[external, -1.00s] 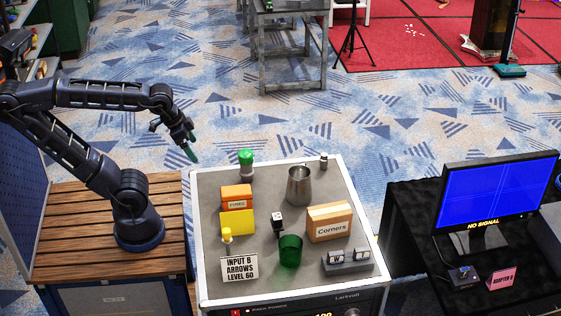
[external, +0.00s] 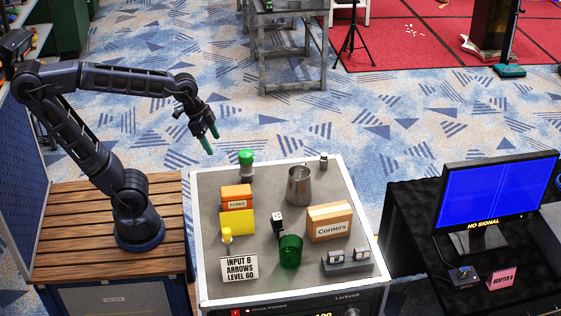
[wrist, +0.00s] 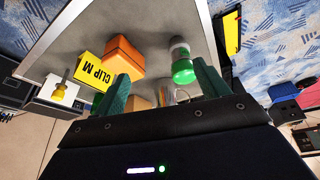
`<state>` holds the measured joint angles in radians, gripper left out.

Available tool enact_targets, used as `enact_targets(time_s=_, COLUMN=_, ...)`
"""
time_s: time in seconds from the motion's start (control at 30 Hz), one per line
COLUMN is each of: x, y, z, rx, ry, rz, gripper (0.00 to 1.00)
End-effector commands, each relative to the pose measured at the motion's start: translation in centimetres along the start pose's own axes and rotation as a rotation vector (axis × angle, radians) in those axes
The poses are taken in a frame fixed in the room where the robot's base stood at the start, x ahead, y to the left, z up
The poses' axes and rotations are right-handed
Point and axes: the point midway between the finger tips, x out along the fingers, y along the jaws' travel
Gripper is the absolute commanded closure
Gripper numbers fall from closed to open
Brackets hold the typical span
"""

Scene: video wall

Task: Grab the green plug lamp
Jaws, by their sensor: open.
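The green plug lamp, with a bright green dome on a pale grey base, stands upright at the back left of the grey-topped cart; its dome (external: 245,157) shows in the external view. In the wrist view the lamp (wrist: 183,66) lies between the two green fingers, nearer the right one, and beyond them. My gripper (external: 211,143) is open and empty, above and to the left of the lamp, fingers pointing down and to the right. It also shows in the wrist view (wrist: 165,85). The gripper does not touch the lamp.
The cart top (external: 265,215) also holds an orange box (external: 237,191), a yellow block (external: 237,222), a metal pitcher (external: 299,186), a green cup (external: 290,251) and a "Corners" box (external: 329,222). The orange box stands just in front of the lamp. Air above the lamp is clear.

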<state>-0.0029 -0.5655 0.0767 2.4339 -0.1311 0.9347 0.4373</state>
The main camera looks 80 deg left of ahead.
Motion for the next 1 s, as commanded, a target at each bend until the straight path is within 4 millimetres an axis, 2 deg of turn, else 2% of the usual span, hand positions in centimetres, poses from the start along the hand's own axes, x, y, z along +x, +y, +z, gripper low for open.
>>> enact_targets(time_s=0.03, x=0.5, y=-0.7, z=-1.2, rx=0.039, ry=-0.004, rz=0.019, gripper=0.26)
enact_targets(time_s=0.2, x=1.8, y=-2.7, z=-4.3, rx=0.179, ry=0.003, rz=0.072, gripper=0.26)
enact_targets(time_s=0.4, x=2.8, y=-4.2, z=-6.3, rx=0.276, ry=0.016, rz=0.099, gripper=0.26)
enact_targets(time_s=0.57, x=3.7, y=-4.3, z=-6.7, rx=0.296, ry=0.018, rz=0.106, gripper=0.26)
enact_targets(time_s=0.8, x=7.1, y=-4.0, z=-6.6, rx=0.296, ry=0.018, rz=0.107, gripper=0.26)
enact_targets(time_s=1.0, x=8.5, y=-3.8, z=-6.6, rx=0.296, ry=0.019, rz=0.105, gripper=0.26)
